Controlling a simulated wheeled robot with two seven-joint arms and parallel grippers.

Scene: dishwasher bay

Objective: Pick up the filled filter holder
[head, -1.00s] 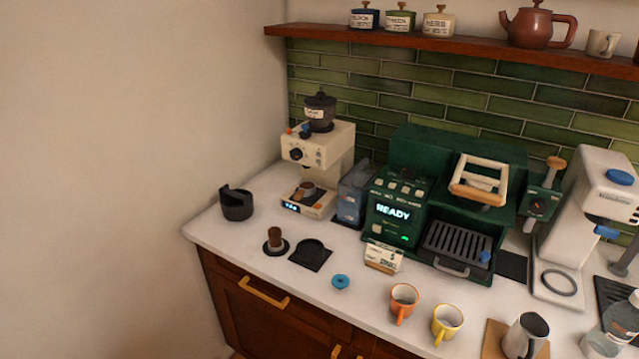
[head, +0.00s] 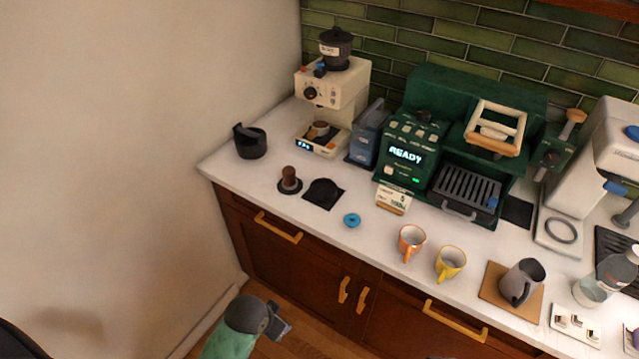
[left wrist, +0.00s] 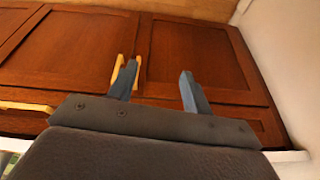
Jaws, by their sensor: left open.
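The filter holder (head: 320,128) sits on the base of the cream grinder (head: 333,100), under its outlet. Its basket looks grey with brown inside, and a brown handle points toward the front left; the contents are too small to tell clearly. My left gripper (head: 281,318) is low in front of the cabinet, well below the counter and far from the filter holder. In the left wrist view its two fingers (left wrist: 158,88) stand apart with nothing between them, facing the cabinet doors. My right gripper is not in view.
A black knock container (head: 250,142) stands left of the grinder. A tamper (head: 289,180) and a black mat (head: 323,193) lie in front of it. A blue-grey container (head: 369,136) and the green espresso machine (head: 405,152) stand to its right. The counter's front left (head: 235,175) is clear.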

